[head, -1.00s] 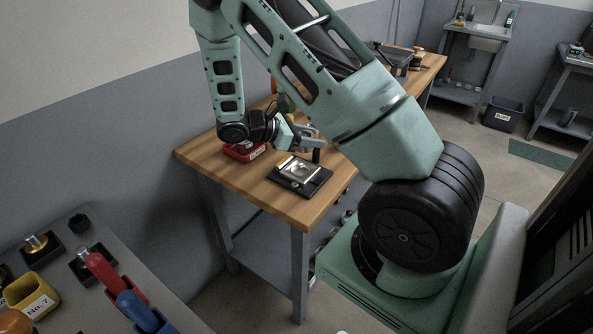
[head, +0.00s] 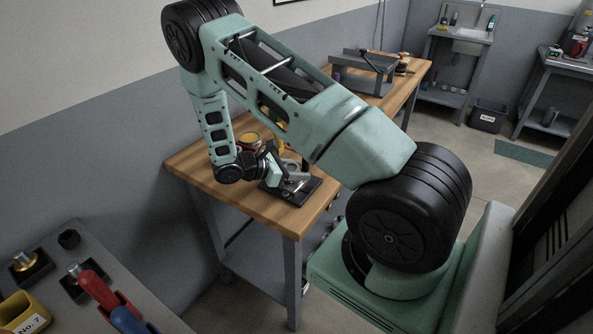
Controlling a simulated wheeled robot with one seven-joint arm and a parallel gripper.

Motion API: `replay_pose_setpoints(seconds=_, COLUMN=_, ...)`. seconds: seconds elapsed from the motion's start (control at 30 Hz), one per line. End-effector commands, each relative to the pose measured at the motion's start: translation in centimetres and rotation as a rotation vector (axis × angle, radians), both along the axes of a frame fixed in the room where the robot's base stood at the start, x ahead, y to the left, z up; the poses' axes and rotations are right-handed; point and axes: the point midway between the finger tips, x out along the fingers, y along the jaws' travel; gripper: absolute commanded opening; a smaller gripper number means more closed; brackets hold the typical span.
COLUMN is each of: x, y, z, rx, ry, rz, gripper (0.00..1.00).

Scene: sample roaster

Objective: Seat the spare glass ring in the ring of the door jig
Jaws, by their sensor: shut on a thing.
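The door jig (head: 314,186) is a black base plate with a silvery plate on it, near the front right corner of the wooden bench. My gripper (head: 297,181) is low over the jig, pointing down to the right, and covers much of it. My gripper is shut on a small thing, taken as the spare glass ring. The glass ring is too small and hidden to make out. I cannot tell whether it touches the ring of the jig.
The wooden bench (head: 232,196) has a round amber-topped container (head: 249,140) behind my wrist. A grey fixture (head: 362,73) stands at its far end. A grey table (head: 60,290) at lower left holds a yellow bin (head: 22,312) and a red-handled tool (head: 97,288).

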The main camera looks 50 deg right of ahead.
Motion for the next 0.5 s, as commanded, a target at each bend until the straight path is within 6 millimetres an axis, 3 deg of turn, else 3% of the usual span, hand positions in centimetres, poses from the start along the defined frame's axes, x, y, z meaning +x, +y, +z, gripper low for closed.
replay_pose_setpoints(seconds=0.03, x=-0.15, y=0.18, z=-0.69, rx=0.013, ry=0.001, rz=0.001, gripper=0.49)
replay_pose_setpoints(seconds=0.1, x=-0.18, y=0.19, z=-0.69, rx=0.013, ry=0.003, rz=0.0, gripper=0.68)
replay_pose_setpoints(seconds=0.5, x=0.31, y=0.71, z=-0.19, rx=0.009, ry=-0.001, rz=0.002, gripper=0.68)
